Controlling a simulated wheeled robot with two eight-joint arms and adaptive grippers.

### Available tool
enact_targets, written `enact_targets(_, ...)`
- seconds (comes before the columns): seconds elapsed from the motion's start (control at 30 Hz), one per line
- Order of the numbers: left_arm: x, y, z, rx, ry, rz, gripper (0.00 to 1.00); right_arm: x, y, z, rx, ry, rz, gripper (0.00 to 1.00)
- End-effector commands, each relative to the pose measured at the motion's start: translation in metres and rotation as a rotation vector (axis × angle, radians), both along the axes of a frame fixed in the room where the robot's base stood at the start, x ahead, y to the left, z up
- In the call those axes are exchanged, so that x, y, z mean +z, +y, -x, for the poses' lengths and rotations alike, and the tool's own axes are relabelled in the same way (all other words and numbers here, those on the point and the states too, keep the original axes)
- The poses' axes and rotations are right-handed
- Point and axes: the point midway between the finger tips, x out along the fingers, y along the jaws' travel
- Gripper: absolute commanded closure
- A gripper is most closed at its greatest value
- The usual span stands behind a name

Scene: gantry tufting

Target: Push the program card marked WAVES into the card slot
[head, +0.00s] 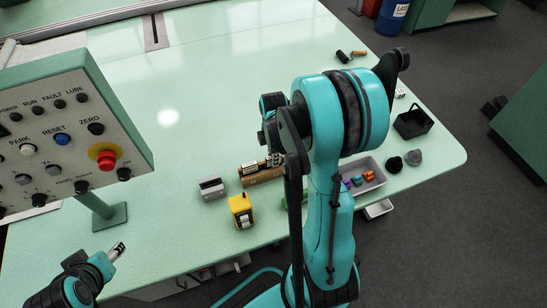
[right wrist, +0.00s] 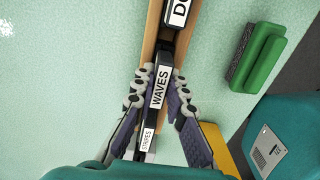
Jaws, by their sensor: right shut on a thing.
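The WAVES card (right wrist: 160,86) stands between the two fingers of my right gripper (right wrist: 157,100) in the right wrist view. The fingers are shut on it. It is in line with the STRIPES card (right wrist: 147,143) and another card whose label starts with DO (right wrist: 179,12), over a wooden rack (right wrist: 151,30). The rack (head: 262,178) shows in the head view, partly behind my right arm. Whether the WAVES card still touches the rack cannot be told. My left gripper (head: 117,251) is over the table's front left, its fingers too small to judge. No card slot is clearly identifiable.
A grey block (head: 211,188) and a yellow device (head: 241,211) stand left of the rack. A green block (right wrist: 257,52) lies beside it. A control panel (head: 62,140) stands at left. A grey tray (head: 372,170) and a black bin (head: 413,122) are at right. The table's middle is clear.

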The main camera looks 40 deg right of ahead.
Motion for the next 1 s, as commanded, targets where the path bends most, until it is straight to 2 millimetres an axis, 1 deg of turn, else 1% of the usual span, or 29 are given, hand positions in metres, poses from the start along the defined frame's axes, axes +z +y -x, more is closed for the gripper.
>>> enact_targets(1.0,0.025,0.0,0.0,0.0,0.0,0.0,0.5,0.033,0.0,0.0,0.0,0.0,0.0,1.0)
